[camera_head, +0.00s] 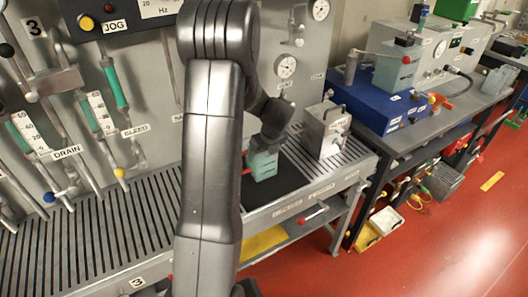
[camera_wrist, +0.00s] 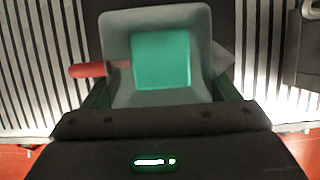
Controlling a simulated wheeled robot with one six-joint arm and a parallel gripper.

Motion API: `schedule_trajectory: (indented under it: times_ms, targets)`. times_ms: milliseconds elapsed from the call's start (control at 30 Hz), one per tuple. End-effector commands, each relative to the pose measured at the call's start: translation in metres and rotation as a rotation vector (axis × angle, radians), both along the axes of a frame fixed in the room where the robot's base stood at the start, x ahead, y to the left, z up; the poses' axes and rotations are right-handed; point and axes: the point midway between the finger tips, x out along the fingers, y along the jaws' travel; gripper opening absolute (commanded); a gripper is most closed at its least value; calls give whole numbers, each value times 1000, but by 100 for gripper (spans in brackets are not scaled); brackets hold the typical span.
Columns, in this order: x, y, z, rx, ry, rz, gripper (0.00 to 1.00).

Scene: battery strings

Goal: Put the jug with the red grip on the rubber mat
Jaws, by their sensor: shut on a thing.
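The jug (camera_head: 263,166) is pale grey-green, with a red grip (camera_head: 246,172) on its left side. The wrist view looks down into the jug (camera_wrist: 115,35); teal contents (camera_wrist: 161,59) show inside, and the red grip (camera_wrist: 92,70) points left. My gripper (camera_head: 268,143) is shut on the jug from above, and the jug looks upright. The black rubber mat (camera_head: 290,172) lies on the slatted bench under and around the jug. I cannot tell whether the jug's base touches the mat. Its base is hidden in the wrist view.
A metal canister (camera_head: 328,131) stands on the bench just right of the mat. A panel with gauges, pipes and levers rises behind the bench. A blue box (camera_head: 375,105) sits on the table to the right. The slatted bench (camera_head: 110,235) is clear at left.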

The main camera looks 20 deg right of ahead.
Motion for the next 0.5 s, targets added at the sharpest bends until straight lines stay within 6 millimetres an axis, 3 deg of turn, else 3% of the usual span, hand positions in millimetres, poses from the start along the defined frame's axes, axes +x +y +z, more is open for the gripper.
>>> schedule_trajectory:
  times_ms: [367,400,500]
  targets:
    - [0,0,-7,-1,-1,0,30]
    - [0,0,-7,0,-1,-1,86]
    - [0,0,-7,0,-1,-1,100]
